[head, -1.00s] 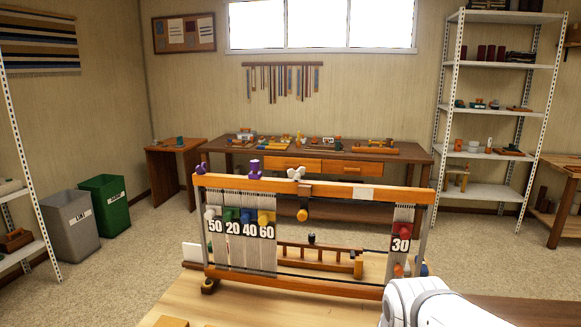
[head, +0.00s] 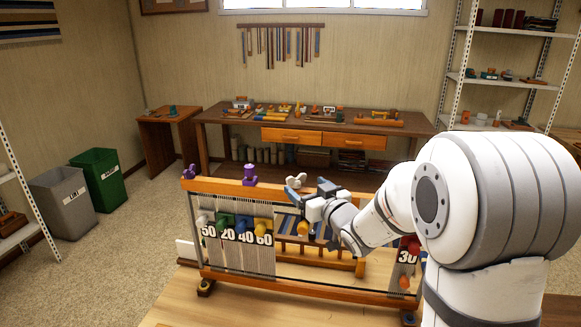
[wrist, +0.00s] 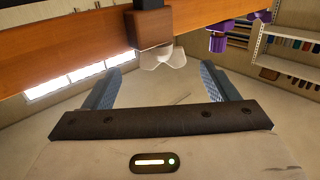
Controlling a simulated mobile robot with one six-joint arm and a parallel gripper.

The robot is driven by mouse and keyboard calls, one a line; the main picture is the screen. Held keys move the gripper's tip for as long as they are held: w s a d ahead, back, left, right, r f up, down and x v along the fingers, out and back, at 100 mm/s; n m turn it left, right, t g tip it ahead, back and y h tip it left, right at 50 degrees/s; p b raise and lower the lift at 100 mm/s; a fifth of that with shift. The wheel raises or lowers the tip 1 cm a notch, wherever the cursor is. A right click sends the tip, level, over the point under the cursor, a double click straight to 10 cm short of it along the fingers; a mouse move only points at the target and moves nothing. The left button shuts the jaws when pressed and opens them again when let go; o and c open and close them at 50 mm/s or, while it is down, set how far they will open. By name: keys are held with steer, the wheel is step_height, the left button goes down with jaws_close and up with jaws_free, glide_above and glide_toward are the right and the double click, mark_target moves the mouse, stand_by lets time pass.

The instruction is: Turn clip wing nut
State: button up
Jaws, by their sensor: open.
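The white wing nut (head: 296,180) stands above the top beam of the loom (head: 222,185). The wrist view shows the wing nut (wrist: 163,57) against a brown clip block (wrist: 148,27) on the orange beam. My gripper (head: 308,190) is at the beam, just right of the wing nut, and hides the clip in the head view. In the wrist view my gripper (wrist: 162,70) is open. Its two blue-grey fingers stand apart on either side of the wing nut, with gaps, and do not visibly touch it.
Purple knobs (head: 250,175) sit farther left along the beam. Numbered tags with coloured pegs (head: 245,230) hang on the warp threads below. A red block with tag 30 (head: 408,250) is at the right, partly behind my arm. A workbench (head: 230,115) stands behind the loom.

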mark_target(297, 179)
steer(key=shift+w+a+r+p, duration=0.35)
steer(key=shift+w+a, duration=0.1)
steer(key=shift+w, duration=0.1)
steer(key=p+x, duration=0.2)
steer(key=x, duration=0.4)
steer(key=shift+w+a+f, duration=0.1)
steer(key=shift+c, duration=0.6)
steer(key=c, duration=0.9)
